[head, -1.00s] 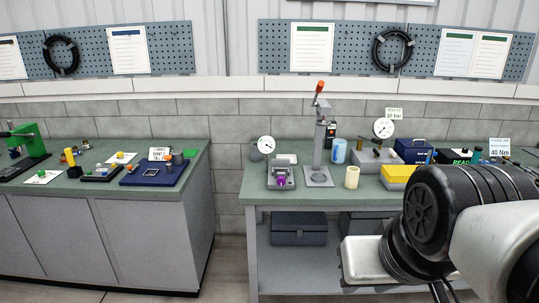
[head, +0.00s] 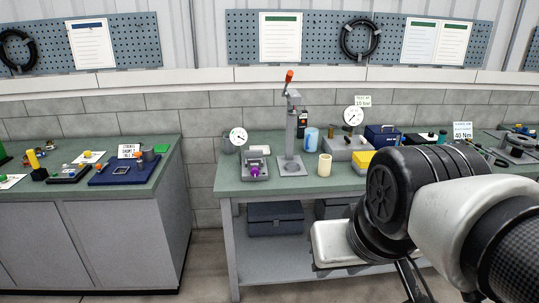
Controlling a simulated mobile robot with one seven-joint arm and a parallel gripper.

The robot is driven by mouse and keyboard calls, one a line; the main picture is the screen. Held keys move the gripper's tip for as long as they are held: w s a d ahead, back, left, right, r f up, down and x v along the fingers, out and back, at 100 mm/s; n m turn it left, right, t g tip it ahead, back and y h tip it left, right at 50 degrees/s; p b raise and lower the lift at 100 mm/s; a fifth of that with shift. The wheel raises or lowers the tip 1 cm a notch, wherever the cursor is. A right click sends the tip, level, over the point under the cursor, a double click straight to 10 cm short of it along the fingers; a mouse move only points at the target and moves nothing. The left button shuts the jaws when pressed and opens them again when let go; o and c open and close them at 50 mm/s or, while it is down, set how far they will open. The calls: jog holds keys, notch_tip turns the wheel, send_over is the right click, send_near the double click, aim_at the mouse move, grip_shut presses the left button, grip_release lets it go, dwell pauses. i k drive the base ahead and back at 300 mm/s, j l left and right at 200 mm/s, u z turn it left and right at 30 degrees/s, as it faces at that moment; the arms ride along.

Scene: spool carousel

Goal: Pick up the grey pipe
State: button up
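A short grey upright cylinder (head: 148,153), which may be the grey pipe, stands at the right of the blue tray on the left bench. A second grey cylindrical thing (head: 228,145) stands at the left back of the right bench, beside a dial gauge. I cannot tell for sure which is the pipe. My arm fills the lower right of the view. Dark thin parts at the bottom may belong to my gripper (head: 410,281). Its fingers do not show clearly, and it is far from both cylinders.
The blue tray (head: 112,179) carries a small sign and small parts. The right bench (head: 312,186) holds a press (head: 290,130), a cream cylinder (head: 324,167), a blue cylinder (head: 311,140) and a yellow box. A floor gap separates the benches.

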aim_at(228, 147)
jog(key=i+j, duration=0.25)
jog(key=i, duration=0.25)
jog(key=i+j, duration=0.25)
jog(key=i, duration=0.2)
jog(key=i+j, duration=0.25)
jog(key=i, duration=0.25)
jog(key=i+j, duration=0.3)
jog(key=i, duration=0.2)
jog(key=i+j, duration=0.25)
jog(key=i, duration=0.2)
